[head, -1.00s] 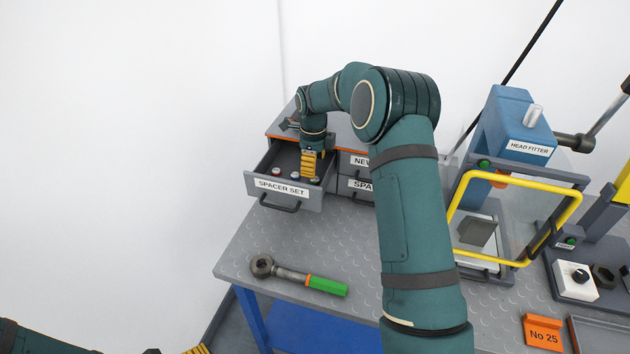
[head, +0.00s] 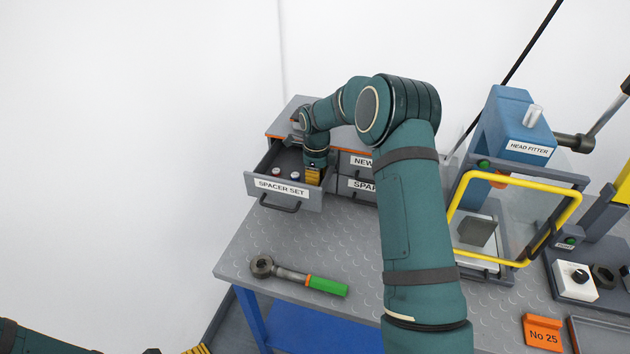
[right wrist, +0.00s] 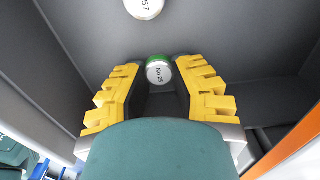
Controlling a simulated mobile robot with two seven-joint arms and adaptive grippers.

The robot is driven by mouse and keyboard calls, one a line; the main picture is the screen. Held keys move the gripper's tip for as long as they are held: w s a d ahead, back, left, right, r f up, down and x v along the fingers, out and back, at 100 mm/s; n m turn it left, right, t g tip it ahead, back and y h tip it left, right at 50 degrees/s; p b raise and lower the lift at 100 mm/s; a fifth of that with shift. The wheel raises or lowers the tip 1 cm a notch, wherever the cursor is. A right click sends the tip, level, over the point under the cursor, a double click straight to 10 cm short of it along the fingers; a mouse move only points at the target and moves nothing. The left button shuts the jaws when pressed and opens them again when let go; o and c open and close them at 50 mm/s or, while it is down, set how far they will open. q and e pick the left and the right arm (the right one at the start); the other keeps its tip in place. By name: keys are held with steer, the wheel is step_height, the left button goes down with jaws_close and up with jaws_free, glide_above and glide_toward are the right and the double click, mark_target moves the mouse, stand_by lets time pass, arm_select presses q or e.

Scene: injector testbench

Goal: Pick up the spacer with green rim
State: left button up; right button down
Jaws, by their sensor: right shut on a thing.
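The spacer with green rim (right wrist: 158,71) sits between my right fingertips in the right wrist view. Its pale face reads "No 26" and green shows along its upper edge. My right gripper (right wrist: 157,75) is shut on it, down inside the open drawer marked "SPACER SET" (head: 282,187). In the head view my right gripper (head: 313,176) is partly hidden by the drawer front, and the held spacer cannot be made out. Only a yellow bit of my left gripper (head: 197,350) shows at the bottom edge; its jaws cannot be judged.
Another spacer (right wrist: 144,6), marked "57", lies nearby in the drawer. The drawer walls stand close around my right gripper. A green-handled wrench (head: 300,278) lies on the bench (head: 245,240). The blue head fitter (head: 505,130) stands to the right.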

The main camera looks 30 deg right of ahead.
step_height(320, 180, up, 10)
stand_by(0.7)
steer(key=shift+f, duration=0.1)
stand_by(0.4)
